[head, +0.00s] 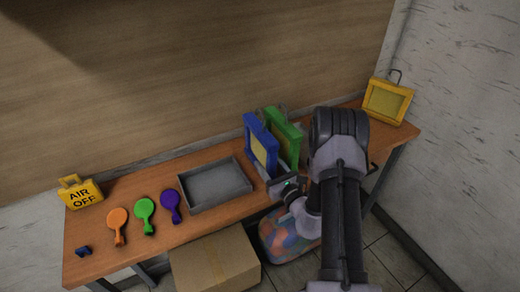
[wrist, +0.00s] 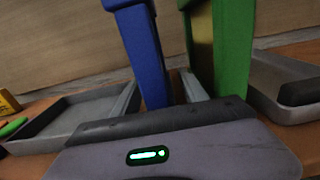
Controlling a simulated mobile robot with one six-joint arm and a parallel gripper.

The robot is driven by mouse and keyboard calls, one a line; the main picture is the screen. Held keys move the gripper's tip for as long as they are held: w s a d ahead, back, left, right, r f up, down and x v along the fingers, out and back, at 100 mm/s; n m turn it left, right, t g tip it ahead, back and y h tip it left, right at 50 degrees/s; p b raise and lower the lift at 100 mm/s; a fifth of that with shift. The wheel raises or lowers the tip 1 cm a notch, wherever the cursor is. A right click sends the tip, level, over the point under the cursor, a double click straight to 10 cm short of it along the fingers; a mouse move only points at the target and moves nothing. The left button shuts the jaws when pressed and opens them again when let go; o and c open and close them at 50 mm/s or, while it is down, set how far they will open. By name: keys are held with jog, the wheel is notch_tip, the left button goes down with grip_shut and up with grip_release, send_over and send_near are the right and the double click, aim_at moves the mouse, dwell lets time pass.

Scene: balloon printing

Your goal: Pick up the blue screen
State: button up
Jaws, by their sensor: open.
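The blue screen (head: 261,144), a blue frame with a yellowish panel, stands upright on the wooden table beside the green screen (head: 284,136). In the wrist view, the blue screen (wrist: 143,50) rises just ahead of my gripper, left of centre, with the green screen (wrist: 233,50) to its right. My gripper (head: 287,184) is open and empty at the table's front edge, just in front of the blue screen's lower part. My arm hides part of the table on the right.
A grey tray (head: 215,186) lies left of the screens. A yellow screen (head: 387,102) stands at the far right. A cardboard box (head: 215,263) is below.

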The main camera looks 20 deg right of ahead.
aim_at(263, 158)
jog(key=w, duration=0.3)
jog(key=shift+w+a, duration=0.25)
jog(key=shift+w, duration=0.1)
grip_shut()
